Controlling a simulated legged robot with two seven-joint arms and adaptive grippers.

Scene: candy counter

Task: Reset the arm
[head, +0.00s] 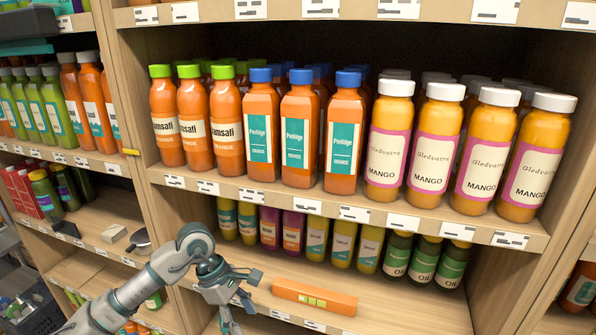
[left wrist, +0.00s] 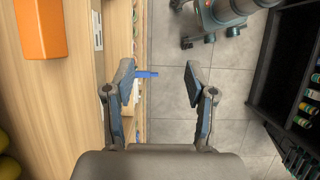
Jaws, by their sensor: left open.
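My left arm (head: 165,270) comes in from the lower left and is bent at the elbow. My left gripper (head: 250,291) is in front of the lower shelf, left of an orange box (head: 313,296). In the left wrist view the gripper (left wrist: 158,80) has its two fingers spread wide, with floor tiles showing between them. Nothing is held. A small blue strip (left wrist: 147,74) shows beside the left finger; I cannot tell what it belongs to. My right gripper is not in view.
The middle shelf (head: 285,196) holds rows of orange and mango juice bottles. Below stand oil bottles (head: 424,261) and other bottles. The orange box lies on the bottom shelf, also seen in the left wrist view (left wrist: 40,28). Tiled floor (left wrist: 175,118) is open below the gripper; a dark rack (left wrist: 270,95) stands right.

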